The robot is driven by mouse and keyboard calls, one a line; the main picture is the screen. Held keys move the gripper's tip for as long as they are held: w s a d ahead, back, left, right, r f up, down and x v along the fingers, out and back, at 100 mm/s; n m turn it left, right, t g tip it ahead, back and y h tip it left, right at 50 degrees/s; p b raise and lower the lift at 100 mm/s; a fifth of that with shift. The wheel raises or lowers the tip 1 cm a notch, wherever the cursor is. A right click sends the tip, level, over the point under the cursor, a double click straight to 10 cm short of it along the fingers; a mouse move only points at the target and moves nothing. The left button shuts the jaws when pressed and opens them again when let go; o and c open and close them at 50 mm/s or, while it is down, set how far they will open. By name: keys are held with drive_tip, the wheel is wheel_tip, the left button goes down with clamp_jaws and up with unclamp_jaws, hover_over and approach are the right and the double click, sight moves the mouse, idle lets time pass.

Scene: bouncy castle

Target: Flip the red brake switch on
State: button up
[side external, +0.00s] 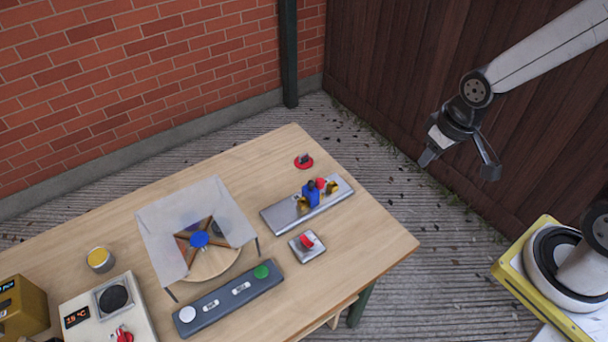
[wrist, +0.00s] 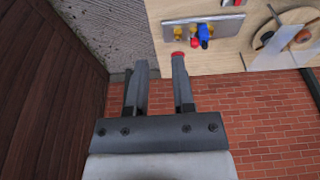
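A red switch (side external: 307,241) sits on a small grey square plate (side external: 309,254) on the wooden table in the side view. A round red base with a dark piece on it (side external: 303,162) lies near the table's far edge; its red edge shows in the wrist view (wrist: 178,54) by a fingertip. I cannot tell from labels which is the brake switch, nor its setting. My gripper (side external: 459,160) is open and empty, raised off the table's right side, well away from both. Its two fingers also show apart in the wrist view (wrist: 160,66).
A metal plate (side external: 277,216) carrying blue, yellow and red parts lies between the two red items. Left are a round wooden piece with a translucent screen (side external: 160,235), a grey button bar (side external: 215,306), a white dial box (side external: 75,302) and a yellow-topped can (side external: 100,259).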

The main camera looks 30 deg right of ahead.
drive_tip(key=shift+w, duration=0.15)
clamp_jaws()
drive_tip(key=w+a+f+n+g, duration=0.4)
drive_tip(key=w+a+n, duration=0.5)
drive_tip(key=w, duration=0.4)
drive_tip(key=w+a+f+n+g, duration=0.3)
drive_tip(key=a+f+n, duration=0.5)
drive_tip(key=a, duration=0.3)
drive_tip(key=shift+w+f+n+g, duration=0.4)
drive_tip(key=shift+w+n, duration=0.1)
drive_tip(key=shift+w, duration=0.05)
